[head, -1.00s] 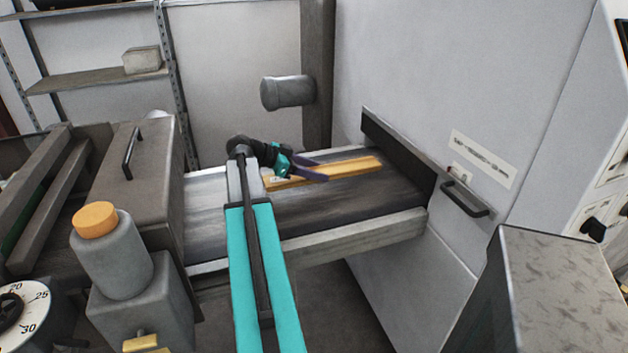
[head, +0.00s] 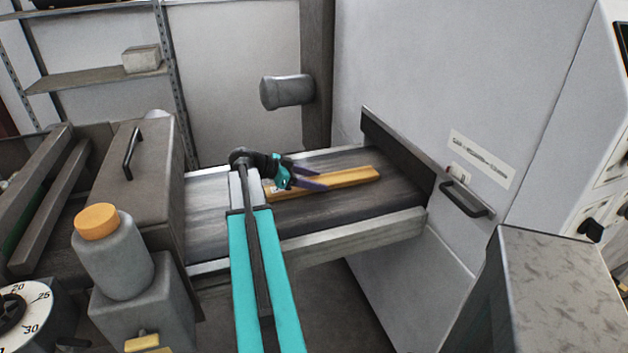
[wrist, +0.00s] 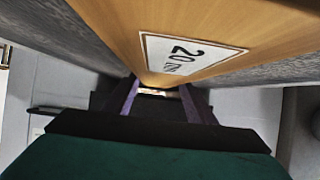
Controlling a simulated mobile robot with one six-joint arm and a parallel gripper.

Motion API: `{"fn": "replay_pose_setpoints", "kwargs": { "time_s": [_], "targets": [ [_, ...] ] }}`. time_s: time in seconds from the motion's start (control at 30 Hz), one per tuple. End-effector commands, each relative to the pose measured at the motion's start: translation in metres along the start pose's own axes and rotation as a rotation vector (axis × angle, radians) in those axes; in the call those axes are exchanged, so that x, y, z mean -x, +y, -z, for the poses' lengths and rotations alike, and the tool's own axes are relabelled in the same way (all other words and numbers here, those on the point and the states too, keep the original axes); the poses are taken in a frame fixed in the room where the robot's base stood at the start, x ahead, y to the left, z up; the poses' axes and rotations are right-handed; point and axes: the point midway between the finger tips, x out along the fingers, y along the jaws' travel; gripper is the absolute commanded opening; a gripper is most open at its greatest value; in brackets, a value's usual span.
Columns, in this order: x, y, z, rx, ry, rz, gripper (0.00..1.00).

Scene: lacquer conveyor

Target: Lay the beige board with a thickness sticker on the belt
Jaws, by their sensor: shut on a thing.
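The beige board (head: 350,177) lies lengthwise along the dark belt (head: 390,196), low over it or on it; I cannot tell whether it touches all along. My gripper (head: 318,178) is shut on the board, with its purple fingers across it near the middle. In the wrist view the board (wrist: 215,22) fills the top, and its white thickness sticker (wrist: 190,52) reads 20 with a unit that is hard to make out. The fingers (wrist: 160,98) show below the sticker, on either side of the board.
The belt runs right into a pale machine housing behind a dark guard (head: 400,150). A grey bottle with an orange cap (head: 97,222) and a grey box with a handle (head: 130,170) stand left. A grey cylinder (head: 287,92) juts out above the belt.

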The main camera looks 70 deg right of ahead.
Motion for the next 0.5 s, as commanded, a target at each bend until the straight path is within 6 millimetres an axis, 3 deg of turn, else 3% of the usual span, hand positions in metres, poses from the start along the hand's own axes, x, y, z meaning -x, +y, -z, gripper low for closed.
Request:
{"fn": "replay_pose_setpoints", "kwargs": {
  "time_s": [0.3, 0.33, 0.43, 0.5],
  "targets": [
    [-0.0005, -0.0003, -0.0015, 0.0, 0.002, 0.001, 0.17],
    [-0.0006, -0.0002, -0.0022, 0.001, 0.0, 0.001, 0.52],
    [0.0003, -0.0007, -0.0017, 0.001, 0.0, 0.002, 0.69],
    [0.0003, -0.0007, -0.0017, 0.001, 0.0, 0.002, 0.69]
  ]
}}
